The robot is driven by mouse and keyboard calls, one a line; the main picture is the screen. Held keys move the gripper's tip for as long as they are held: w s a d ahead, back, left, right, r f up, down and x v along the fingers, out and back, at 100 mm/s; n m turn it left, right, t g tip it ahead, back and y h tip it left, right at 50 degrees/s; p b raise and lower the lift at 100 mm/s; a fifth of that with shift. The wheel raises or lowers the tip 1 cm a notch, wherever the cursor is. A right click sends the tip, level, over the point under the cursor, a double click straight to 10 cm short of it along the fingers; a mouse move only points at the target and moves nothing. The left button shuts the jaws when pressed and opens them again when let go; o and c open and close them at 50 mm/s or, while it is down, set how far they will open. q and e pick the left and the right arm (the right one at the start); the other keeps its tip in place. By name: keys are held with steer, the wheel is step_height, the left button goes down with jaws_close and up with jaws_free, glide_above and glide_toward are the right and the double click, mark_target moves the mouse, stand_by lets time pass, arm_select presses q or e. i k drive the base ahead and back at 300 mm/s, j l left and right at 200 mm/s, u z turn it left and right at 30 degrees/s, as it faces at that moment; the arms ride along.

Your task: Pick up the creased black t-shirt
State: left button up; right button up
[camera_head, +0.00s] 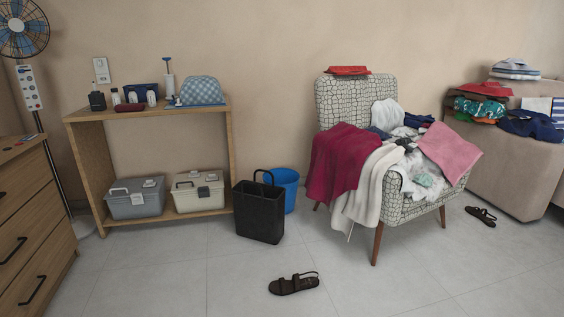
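A patterned armchair (335,97) at centre right holds a heaped pile of clothes. A small black or very dark patch of cloth (406,144) shows in the middle of the pile, among white clothes (388,112) and beside a pink cloth (449,152). I cannot tell whether it is the black t-shirt, as most of it is hidden. A dark blue cloth (418,120) lies behind it. A crimson cloth (338,160) and a cream cloth (362,190) hang over the chair's left arm. Neither of my grippers is in view.
A sofa (507,172) at right bears more clothes. A black basket (259,212) and blue bin (286,186) stand left of the chair. Sandals (294,284) (481,216) lie on the floor. A wooden shelf (150,112) and drawers (30,215) are at left. Front floor is mostly clear.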

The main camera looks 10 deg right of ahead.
mark_target(409, 146)
steer(key=i+l+z, duration=0.1)
steer(key=i+z, duration=0.65)
steer(key=i, duration=0.15)
steer(key=i+j+z, duration=0.15)
steer(key=i+z, duration=0.2)
steer(key=i+l, duration=0.15)
steer(key=i, duration=0.2)
steer(key=i+l+u, duration=0.1)
steer(key=i, duration=0.3)
steer(key=i+l, duration=0.25)
steer(key=i+u, duration=0.05)
steer(key=i, duration=0.05)
